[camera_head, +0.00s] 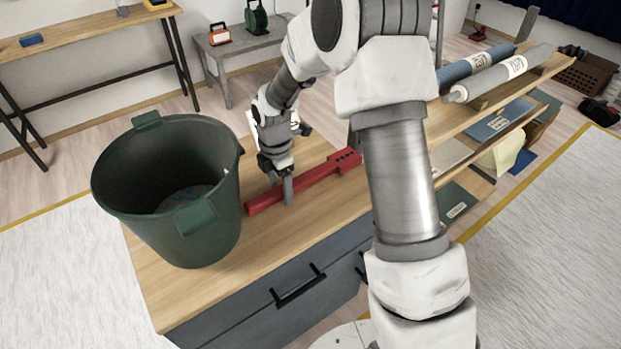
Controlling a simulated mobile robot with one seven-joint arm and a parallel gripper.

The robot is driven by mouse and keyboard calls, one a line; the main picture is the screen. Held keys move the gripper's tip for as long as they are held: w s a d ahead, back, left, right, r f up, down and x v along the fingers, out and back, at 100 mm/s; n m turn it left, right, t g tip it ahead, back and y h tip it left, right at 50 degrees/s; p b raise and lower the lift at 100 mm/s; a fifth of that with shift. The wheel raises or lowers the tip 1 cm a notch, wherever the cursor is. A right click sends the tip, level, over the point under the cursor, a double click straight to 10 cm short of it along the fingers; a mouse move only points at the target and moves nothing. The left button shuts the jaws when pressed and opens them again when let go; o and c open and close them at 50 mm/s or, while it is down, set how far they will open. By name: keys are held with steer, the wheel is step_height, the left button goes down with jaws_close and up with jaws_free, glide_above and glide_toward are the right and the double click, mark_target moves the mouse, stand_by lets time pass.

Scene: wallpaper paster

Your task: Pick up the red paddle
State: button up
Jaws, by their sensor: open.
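The red paddle (318,176) lies on the wooden bench top (262,238), to the right of the green bucket. It is long, with a narrower part at the left and a wider end with holes at the right. My gripper (287,190) points down at the paddle's middle-left part and is open. A finger shows in front of the paddle's near side. I cannot tell whether it touches the paddle. My arm hides part of the bench at the right.
A large green bucket (218,222) stands on the bench close to the left of the paddle. Wallpaper rolls (500,75) lie on the shelf at the right. The front of the bench top is clear. A grey side table (262,42) with tools stands behind.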

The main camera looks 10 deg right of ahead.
jaws_close()
steer(key=shift+r, duration=0.1)
stand_by(0.3)
steer(key=shift+r, duration=0.5)
steer(key=r, duration=0.2)
steer(key=r+p, duration=0.1)
steer(key=shift+s+d+r, duration=0.1)
steer(key=shift+d+r, duration=0.25)
steer(key=s+d+r+p, duration=0.1)
steer(key=s+d+r, duration=0.1)
steer(key=d, duration=0.3)
steer(key=s+d+r+p, duration=0.1)
steer(key=s+d+r, duration=0.1)
steer(key=d+r, duration=0.2)
steer(key=shift+s+d, duration=0.25)
steer(key=shift+d, duration=0.25)
steer(key=shift+r, duration=0.1)
